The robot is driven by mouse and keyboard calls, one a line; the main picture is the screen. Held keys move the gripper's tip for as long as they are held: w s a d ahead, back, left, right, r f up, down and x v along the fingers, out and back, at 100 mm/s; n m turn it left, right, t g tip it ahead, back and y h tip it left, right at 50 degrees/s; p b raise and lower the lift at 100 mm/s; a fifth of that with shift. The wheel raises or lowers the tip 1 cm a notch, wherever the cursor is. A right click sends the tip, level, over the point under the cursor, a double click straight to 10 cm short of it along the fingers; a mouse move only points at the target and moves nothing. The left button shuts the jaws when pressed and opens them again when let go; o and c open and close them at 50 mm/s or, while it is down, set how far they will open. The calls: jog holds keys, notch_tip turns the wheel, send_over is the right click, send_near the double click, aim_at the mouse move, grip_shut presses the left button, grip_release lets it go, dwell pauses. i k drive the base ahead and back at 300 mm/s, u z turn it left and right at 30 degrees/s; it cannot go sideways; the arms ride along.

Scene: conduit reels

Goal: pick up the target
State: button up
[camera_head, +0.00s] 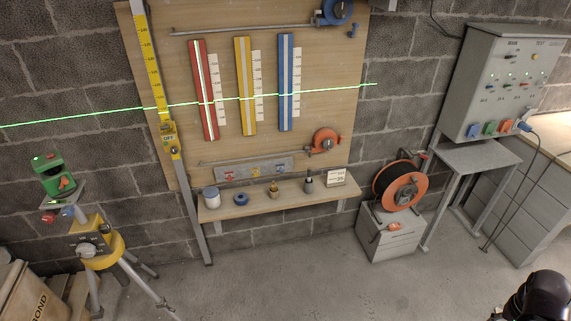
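No object is clearly marked as the target. A small white card (337,178) with dark markings stands at the right end of the wooden shelf (240,211); I cannot tell whether it is the target. A black rounded part of my arm shows at the lower right edge, far from the shelf. The fingertips of my gripper cannot be made out, so its opening and any contents are hidden.
A white jar (211,197), blue ring (241,199) and small tools stand on the shelf. An orange cable reel (398,187) sits on a grey box (388,242). A tripod (124,265) stands left. Central floor is clear.

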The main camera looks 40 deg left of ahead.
aim_at(280, 169)
jog(key=i, duration=0.95)
jog(key=u, duration=0.6)
jog(key=i, duration=0.55)
jog(key=u, duration=0.85)
jog(key=i, duration=0.7)
jog(key=u, duration=0.45)
